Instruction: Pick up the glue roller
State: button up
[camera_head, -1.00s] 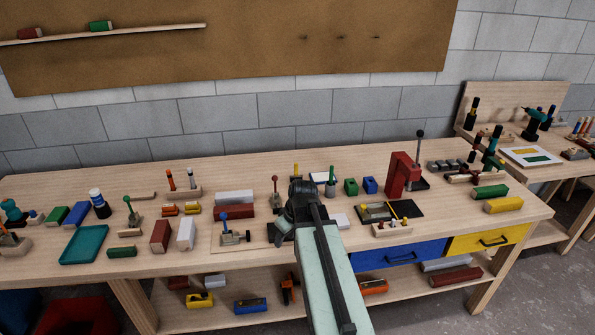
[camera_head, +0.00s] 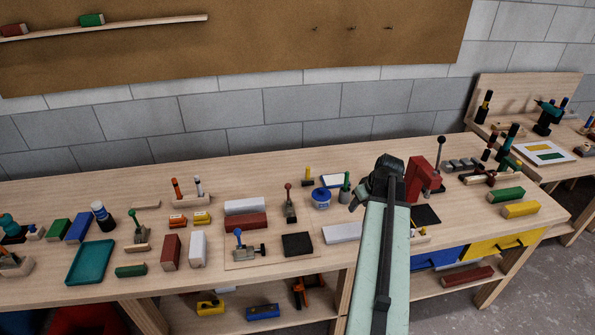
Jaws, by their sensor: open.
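My gripper (camera_head: 366,195) is dark, at the end of my pale green arm. It hangs over the right-middle of the workbench, just left of the red press, with its jaws open and nothing seen between them. I cannot tell for sure which thing is the glue roller. A round blue pot (camera_head: 321,199) with a whitish mark stands left of my gripper, apart from it. A green-handled tool (camera_head: 346,187) stands between that pot and my gripper. A dark bottle with a white top (camera_head: 101,212) stands far left. My arm hides part of the bench top.
The red press (camera_head: 421,182) stands close to the right of my gripper. A red block (camera_head: 246,222), a white bar (camera_head: 342,233) and a teal tray (camera_head: 90,263) lie further left. Green (camera_head: 506,194) and yellow (camera_head: 520,209) blocks lie at the right end.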

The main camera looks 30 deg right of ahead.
aim_at(307, 181)
jog(key=i, duration=1.05)
